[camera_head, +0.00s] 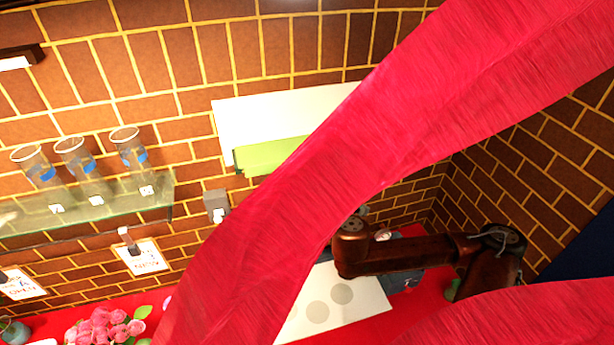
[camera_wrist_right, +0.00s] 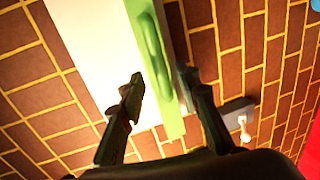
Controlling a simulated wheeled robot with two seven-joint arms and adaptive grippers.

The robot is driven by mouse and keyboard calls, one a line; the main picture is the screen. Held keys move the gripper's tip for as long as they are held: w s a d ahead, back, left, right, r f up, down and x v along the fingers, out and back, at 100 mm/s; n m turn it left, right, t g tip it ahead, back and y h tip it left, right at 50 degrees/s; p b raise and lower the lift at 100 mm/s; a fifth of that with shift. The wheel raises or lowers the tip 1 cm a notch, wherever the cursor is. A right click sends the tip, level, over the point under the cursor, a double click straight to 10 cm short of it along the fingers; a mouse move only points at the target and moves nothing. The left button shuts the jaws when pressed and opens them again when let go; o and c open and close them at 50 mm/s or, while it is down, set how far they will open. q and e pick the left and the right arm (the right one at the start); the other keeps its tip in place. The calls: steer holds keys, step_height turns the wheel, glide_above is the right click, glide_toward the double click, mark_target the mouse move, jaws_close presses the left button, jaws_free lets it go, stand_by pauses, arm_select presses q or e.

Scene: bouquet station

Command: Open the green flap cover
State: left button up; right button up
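The green flap cover (camera_head: 262,157) runs along the lower edge of a white panel (camera_head: 245,118) on the brick wall in the head view. A wide red band hides its right end. In the right wrist view the green flap (camera_wrist_right: 172,122) is a long strip with a raised handle-like bar (camera_wrist_right: 152,50). My right gripper (camera_wrist_right: 163,80) is open, with one dark finger on each side of the strip. Whether the fingers touch it I cannot tell. In the head view the red band hides this gripper. My left gripper is not in view.
The red band (camera_head: 350,130) crosses close in front of the head camera. Several clear vases (camera_head: 85,165) stand on a glass shelf (camera_head: 110,207) at left. A grey wall box (camera_head: 215,199) is below the flap. Pink flowers (camera_head: 105,325) lie low at left.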

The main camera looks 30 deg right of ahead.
mark_target(302, 156)
steer(key=b+x, duration=0.3)
steer(key=x, duration=0.2)
steer(key=shift+w+d+b, duration=0.2)
steer(key=shift+w+b, duration=0.1)
steer(key=shift+b, duration=0.05)
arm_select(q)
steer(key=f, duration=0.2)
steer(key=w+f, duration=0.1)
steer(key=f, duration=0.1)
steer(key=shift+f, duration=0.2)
arm_select(e)
steer(key=shift+c, duration=0.3)
jaws_close()
